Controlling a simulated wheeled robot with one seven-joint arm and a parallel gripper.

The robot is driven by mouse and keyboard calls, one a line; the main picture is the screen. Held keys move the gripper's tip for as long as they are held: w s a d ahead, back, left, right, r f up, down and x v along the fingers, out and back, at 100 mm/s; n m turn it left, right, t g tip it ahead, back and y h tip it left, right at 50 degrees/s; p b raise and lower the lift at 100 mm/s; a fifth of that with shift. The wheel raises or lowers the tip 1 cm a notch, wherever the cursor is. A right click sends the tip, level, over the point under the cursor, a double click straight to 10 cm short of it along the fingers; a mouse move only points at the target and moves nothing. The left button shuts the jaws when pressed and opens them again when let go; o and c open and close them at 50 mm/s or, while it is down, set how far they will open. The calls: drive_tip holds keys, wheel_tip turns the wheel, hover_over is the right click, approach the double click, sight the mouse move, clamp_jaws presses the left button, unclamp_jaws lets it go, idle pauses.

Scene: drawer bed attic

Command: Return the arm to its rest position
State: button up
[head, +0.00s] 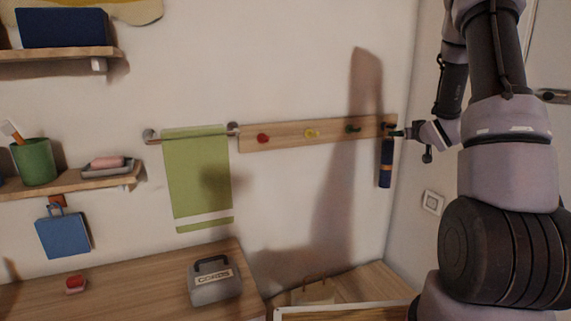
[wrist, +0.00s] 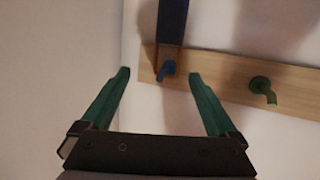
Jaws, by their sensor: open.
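My gripper (head: 402,134) is at the right end of the peg rail in the head view, close to the wall. In the wrist view my gripper (wrist: 160,75) has its two green fingers spread apart with nothing held between them. A blue peg (wrist: 167,70) shows between the fingertips. A dark blue strip-like item (head: 386,165) hangs at that rail end, and it also shows in the wrist view (wrist: 172,22) at the blue peg. My arm fills the right of the head view, raised and bent toward the rail.
The wooden peg rail (head: 285,136) has red, yellow and green pegs. A green towel (head: 197,180) hangs left of it. Shelves stand at far left, with a green cup (head: 34,162). A grey box labelled CORDS (head: 215,283) sits on the wooden top (head: 140,283). A door is at right.

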drive_tip(key=s+a+r+m+g+h, duration=0.2)
drive_tip(key=s+a+r+m+g, duration=0.3)
drive_tip(key=s+r, duration=0.75)
drive_tip(key=s+a+g+y, duration=0.1)
drive_tip(key=s+a, duration=0.4)
drive_tip(key=s, duration=0.4)
drive_tip(key=s+a+r+g+y, duration=0.1)
drive_tip(key=s+a, duration=0.5)
drive_tip(key=s, duration=0.2)
drive_tip(key=s+a+r+g+y, duration=0.1)
drive_tip(key=s+a+y, duration=0.1)
drive_tip(key=s+a, duration=0.4)
drive_tip(key=s, duration=0.3)
drive_tip(key=shift+s+a+n, duration=0.2)
drive_tip(key=shift+s+n, duration=0.1)
drive_tip(key=shift+n, duration=0.1)
